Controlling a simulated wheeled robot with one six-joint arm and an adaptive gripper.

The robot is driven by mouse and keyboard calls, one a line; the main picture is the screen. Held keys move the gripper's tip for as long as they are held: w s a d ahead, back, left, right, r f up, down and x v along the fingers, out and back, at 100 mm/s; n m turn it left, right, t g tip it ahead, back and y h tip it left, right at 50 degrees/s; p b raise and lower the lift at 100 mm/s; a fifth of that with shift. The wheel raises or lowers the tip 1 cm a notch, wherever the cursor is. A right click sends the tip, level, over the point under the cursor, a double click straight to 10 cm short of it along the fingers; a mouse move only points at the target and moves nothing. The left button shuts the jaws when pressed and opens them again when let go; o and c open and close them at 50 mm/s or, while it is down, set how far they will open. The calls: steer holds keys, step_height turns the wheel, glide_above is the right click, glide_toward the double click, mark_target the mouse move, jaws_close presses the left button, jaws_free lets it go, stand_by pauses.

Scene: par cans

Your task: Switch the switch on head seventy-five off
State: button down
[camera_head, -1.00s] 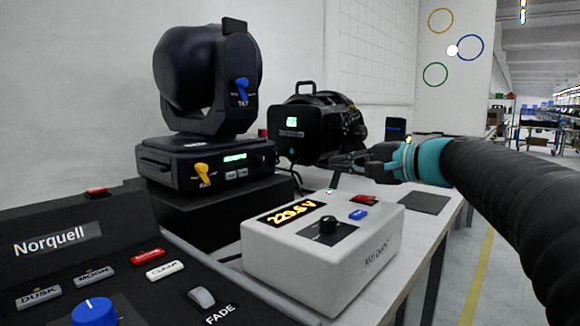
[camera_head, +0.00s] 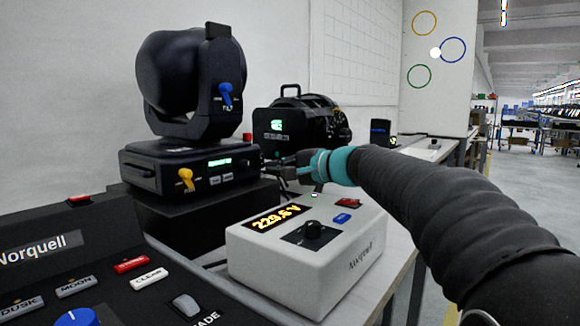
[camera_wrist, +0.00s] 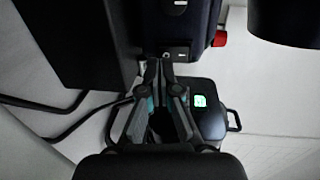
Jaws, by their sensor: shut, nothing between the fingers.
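A dark moving-head lamp (camera_head: 185,85) stands on its base (camera_head: 160,172), which has a lit green display, a yellow lever and a blue lever on the yoke. I cannot read a number on it. In the wrist view, the lamp's base (camera_wrist: 196,22) shows a small black rocker switch with a white mark (camera_wrist: 181,54) on its side. My gripper (camera_head: 270,169) is shut and empty at the right side of the base. In the wrist view, its fingertips (camera_wrist: 160,63) are just beside the switch; whether they touch it I cannot tell.
A white box with an orange voltage display (camera_head: 305,250) stands in front, below my arm. A second dark lamp (camera_head: 300,128) with a green display is behind. A black console marked Norquell (camera_head: 90,265) fills the lower left. A red part (camera_wrist: 220,39) sits beside the switch.

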steer(key=shift+w+a, duration=0.3)
steer(key=shift+a, duration=0.05)
steer(key=shift+f, duration=0.1)
steer(key=shift+w+a+f+b, duration=0.1)
steer(key=shift+w+a+b, duration=0.1)
steer(key=shift+b, duration=0.1)
steer(key=shift+s, duration=0.1)
steer(key=v, duration=1.1)
steer(key=shift+s+d, duration=0.1)
steer(key=shift+d, duration=0.1)
steer(key=shift+s+d, duration=0.2)
